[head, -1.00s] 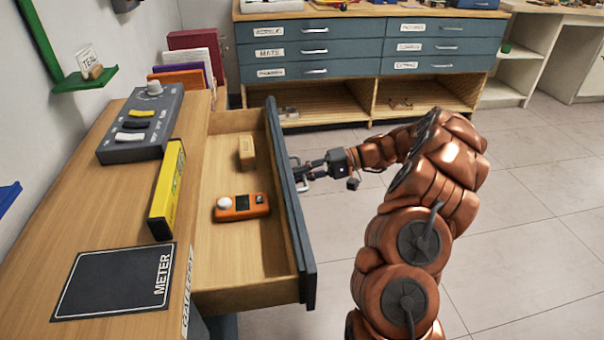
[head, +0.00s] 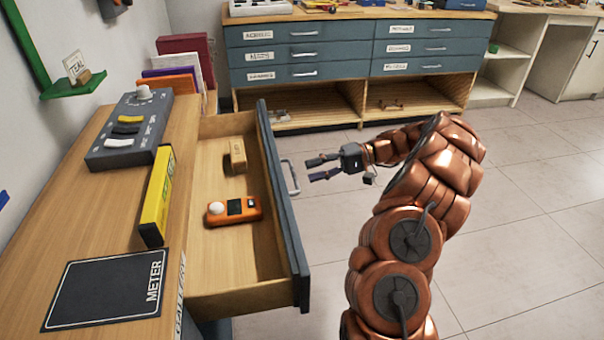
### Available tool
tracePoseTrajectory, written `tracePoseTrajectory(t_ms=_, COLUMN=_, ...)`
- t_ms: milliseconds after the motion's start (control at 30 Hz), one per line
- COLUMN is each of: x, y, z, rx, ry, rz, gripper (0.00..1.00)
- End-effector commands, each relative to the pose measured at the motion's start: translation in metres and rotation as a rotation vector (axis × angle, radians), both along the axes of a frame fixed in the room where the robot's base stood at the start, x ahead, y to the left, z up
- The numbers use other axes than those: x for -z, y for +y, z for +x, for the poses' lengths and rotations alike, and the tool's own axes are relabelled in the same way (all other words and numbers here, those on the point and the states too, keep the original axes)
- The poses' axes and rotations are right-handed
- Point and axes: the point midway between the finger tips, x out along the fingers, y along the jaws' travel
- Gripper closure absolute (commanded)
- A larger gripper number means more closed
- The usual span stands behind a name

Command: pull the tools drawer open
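The open drawer (head: 288,233) sticks out to the right from the wooden bench on the left, with a dark blue-grey front. Its metal handle (head: 290,178) is on the outer face. An orange device (head: 234,211) with a white knob and a small wooden block (head: 237,156) lie inside it. The label on the drawer's own front is not visible from here. My gripper (head: 308,169) is open and empty, to the right of the handle, with a gap between its fingertips and the handle.
The bench top holds a grey switch box (head: 132,129), a yellow box (head: 158,196) and a black mat (head: 108,289) marked METER. A blue cabinet (head: 350,62) with labelled drawers stands at the back. The tiled floor (head: 530,220) on the right is clear.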

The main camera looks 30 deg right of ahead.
Motion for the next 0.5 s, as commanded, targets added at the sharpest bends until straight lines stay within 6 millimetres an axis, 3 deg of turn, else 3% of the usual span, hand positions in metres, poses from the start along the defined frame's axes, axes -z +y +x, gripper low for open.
tracePoseTrajectory(t_ms=233, x=-0.005, y=-0.027, z=-0.007, rx=0.002, ry=0.000, rz=-0.001, gripper=0.63)
tracePoseTrajectory(t_ms=500, x=-0.009, y=-0.039, z=-0.010, rx=0.004, ry=-0.001, rz=-0.007, gripper=0.63)
